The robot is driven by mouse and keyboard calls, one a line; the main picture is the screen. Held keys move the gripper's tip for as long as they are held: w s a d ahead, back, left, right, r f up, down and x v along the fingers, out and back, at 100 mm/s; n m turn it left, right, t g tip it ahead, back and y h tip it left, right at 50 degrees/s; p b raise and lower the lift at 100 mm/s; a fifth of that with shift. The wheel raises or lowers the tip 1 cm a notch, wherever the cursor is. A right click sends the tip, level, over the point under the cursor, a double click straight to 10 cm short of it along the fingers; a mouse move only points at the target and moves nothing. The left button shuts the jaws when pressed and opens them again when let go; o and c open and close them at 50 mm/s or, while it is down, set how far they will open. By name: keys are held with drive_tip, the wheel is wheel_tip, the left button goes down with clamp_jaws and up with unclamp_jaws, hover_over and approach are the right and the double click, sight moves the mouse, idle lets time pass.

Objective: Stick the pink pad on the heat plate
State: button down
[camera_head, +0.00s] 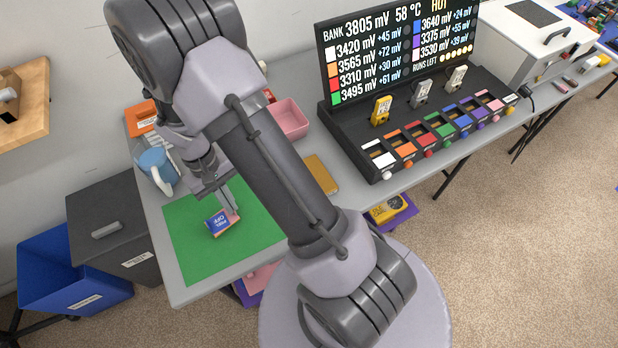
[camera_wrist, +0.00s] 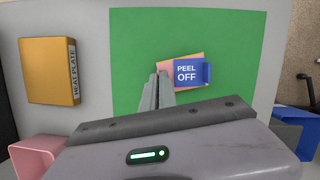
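The pink pad (camera_wrist: 166,69) has a blue film marked PEEL OFF (camera_wrist: 186,75) on top, with a raised tab at its right end. It appears slightly turned over the green mat; the pad also shows in the head view (camera_head: 228,231). My gripper (camera_wrist: 158,78) points down at the pad's left end in the wrist view, its two fingers close together. Whether they pinch the pad's edge or only stand at it is hidden; the gripper also shows in the head view (camera_head: 231,208). The heat plate (camera_wrist: 47,70), flat and orange-gold, lies left of the mat.
The green mat (camera_head: 190,255) lies at the table's near left corner. A black rack with a display (camera_head: 395,50) and coloured slots is at the right. Bare table surrounds the heat plate.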

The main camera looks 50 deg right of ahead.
drive_tip(key=shift+d+r+p, duration=0.2)
drive_tip(key=shift+r+p, duration=0.35)
drive_tip(key=shift+r, duration=0.15)
wheel_tip(320, 180, up, 5)
drive_tip(key=p, duration=0.4)
drive_tip(key=shift+s, duration=0.1)
idle(0.4)
